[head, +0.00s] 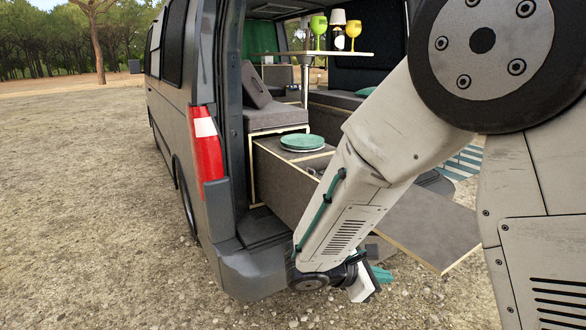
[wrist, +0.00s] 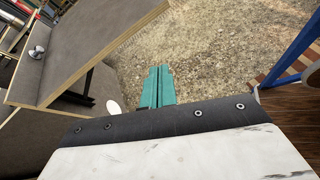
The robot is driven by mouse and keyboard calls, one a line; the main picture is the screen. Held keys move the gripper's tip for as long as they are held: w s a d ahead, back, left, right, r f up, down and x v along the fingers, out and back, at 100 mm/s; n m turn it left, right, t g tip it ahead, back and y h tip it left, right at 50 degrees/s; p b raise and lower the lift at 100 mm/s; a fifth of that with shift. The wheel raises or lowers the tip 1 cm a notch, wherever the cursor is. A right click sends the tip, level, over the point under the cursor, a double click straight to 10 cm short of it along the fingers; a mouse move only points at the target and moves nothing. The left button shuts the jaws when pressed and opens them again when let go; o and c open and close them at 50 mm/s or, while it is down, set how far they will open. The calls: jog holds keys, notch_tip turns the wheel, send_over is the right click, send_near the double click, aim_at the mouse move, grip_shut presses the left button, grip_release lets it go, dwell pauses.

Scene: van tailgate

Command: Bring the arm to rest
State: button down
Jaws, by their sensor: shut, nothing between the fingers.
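My gripper (head: 381,274) hangs low behind the van, at the end of my arm, which reaches down across the middle of the head view. Its teal fingertips show just past the pale wrist part, near the van's rear corner and above the gravel. In the wrist view the gripper's teal fingers (wrist: 157,85) lie side by side, shut and empty, with gravel behind them. My arm covers part of the van's open rear in the head view.
A grey wood-edged board (head: 430,222) sticks out of the van (head: 252,268) close beside my gripper; its edge also shows in the wrist view (wrist: 85,50). Green plates (head: 302,142) sit on the grey unit. Goblets (head: 318,24) stand on a table inside. A blue frame (wrist: 290,48) is at right.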

jog(key=s+d+r+m+g+y, duration=0.1)
jog(key=s+d+r+m+y, duration=0.1)
jog(key=s+r+m+y, duration=0.4)
jog(key=s+d+r+m+g+y, duration=0.1)
jog(key=s+d+r+m+y, duration=0.2)
jog(key=s, duration=1.5)
jog(key=shift+s+d+r+m+y, duration=0.2)
jog(key=shift+r+m+y, duration=1.3)
jog(key=shift+r+m, duration=2.45)
